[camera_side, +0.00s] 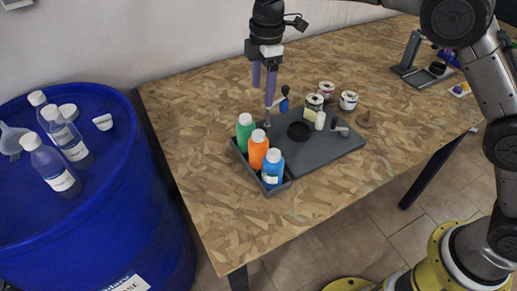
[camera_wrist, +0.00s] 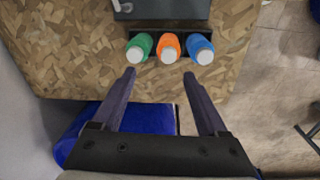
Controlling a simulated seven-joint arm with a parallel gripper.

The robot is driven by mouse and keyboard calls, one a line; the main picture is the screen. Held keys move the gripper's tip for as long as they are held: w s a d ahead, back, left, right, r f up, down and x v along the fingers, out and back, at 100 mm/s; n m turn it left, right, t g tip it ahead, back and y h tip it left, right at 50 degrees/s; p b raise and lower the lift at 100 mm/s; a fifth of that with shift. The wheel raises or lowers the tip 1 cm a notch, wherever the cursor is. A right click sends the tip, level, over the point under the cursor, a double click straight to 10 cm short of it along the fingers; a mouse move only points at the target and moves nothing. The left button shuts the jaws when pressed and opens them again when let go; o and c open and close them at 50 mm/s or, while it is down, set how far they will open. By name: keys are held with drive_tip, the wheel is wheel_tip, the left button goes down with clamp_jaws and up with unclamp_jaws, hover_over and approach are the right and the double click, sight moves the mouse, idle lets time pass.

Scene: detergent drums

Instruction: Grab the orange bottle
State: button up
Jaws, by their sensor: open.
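The orange bottle (camera_side: 257,151) has a white cap and stands upright in a dark tray (camera_side: 240,152), between a green bottle (camera_side: 245,129) and a blue bottle (camera_side: 272,166). In the wrist view the orange bottle (camera_wrist: 169,46) is beyond my fingertips, roughly centred between them. My gripper (camera_side: 263,90) has two purple fingers pointing down, spread apart and empty. It is above the table, higher than the bottles and apart from them. In the wrist view my gripper (camera_wrist: 160,77) shows its fingers wide apart.
A dark grey board (camera_side: 320,148) adjoins the tray, with white jars (camera_side: 348,100) and small items on and behind it. A blue drum (camera_side: 90,200) with clear bottles (camera_side: 50,165) stands left of the table. The wooden table (camera_side: 195,115) is bare left of the tray.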

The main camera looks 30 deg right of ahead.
hover_over(259, 143)
drive_tip(key=w, duration=0.2)
drive_tip(key=shift+g, duration=0.4)
drive_tip(key=f, duration=0.4)
drive_tip(key=shift+s+d+f, duration=0.15)
drive_tip(key=shift+s+f, duration=0.1)
drive_tip(key=shift+f, duration=0.15)
wheel_tip(259, 143, down, 7)
drive_tip(key=shift+r, duration=0.1)
drive_tip(key=shift+d+f, duration=0.15)
drive_tip(key=shift+f, duration=2.85)
drive_tip(key=shift+s, duration=0.1)
